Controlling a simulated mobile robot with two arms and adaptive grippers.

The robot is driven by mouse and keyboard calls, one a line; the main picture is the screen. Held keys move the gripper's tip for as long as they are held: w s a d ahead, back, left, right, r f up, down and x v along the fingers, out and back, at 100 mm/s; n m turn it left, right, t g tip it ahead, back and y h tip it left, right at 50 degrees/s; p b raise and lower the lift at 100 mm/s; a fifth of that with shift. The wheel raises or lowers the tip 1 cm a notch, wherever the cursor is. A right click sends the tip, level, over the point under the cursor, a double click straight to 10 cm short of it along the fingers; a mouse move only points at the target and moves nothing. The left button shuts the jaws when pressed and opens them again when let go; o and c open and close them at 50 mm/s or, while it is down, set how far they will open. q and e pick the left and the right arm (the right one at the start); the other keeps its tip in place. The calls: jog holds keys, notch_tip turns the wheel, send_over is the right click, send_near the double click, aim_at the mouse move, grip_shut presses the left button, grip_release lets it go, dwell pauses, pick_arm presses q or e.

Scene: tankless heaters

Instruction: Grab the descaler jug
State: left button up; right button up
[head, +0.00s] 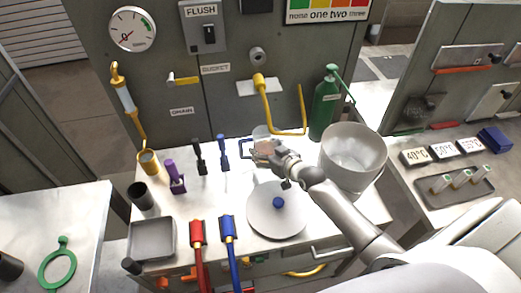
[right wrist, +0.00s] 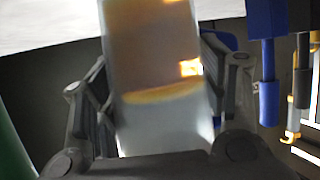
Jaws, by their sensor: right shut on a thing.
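The descaler jug (head: 261,131) stands towards the back of the white bench, below the yellow pipe, with a blue handle at its left. It is pale and translucent. My right gripper (head: 267,150) reaches in from the right and covers much of it. In the right wrist view the jug (right wrist: 160,110) fills the space between the two fingers, and the gripper is shut on it. A yellowish band shows in it like a liquid level. Whether its base touches the bench is hidden. My left gripper is not in view.
A white bucket (head: 352,155) and a green bottle (head: 324,105) stand right of the jug. A round lid with a blue knob (head: 277,203) lies in front. Blue (head: 223,150) and black (head: 199,155) tools stand to the left. The yellow pipe (head: 268,105) hangs close behind.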

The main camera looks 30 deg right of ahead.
jog(key=c, duration=0.5)
jog(key=shift+r, duration=0.1)
jog(key=shift+r, duration=0.1)
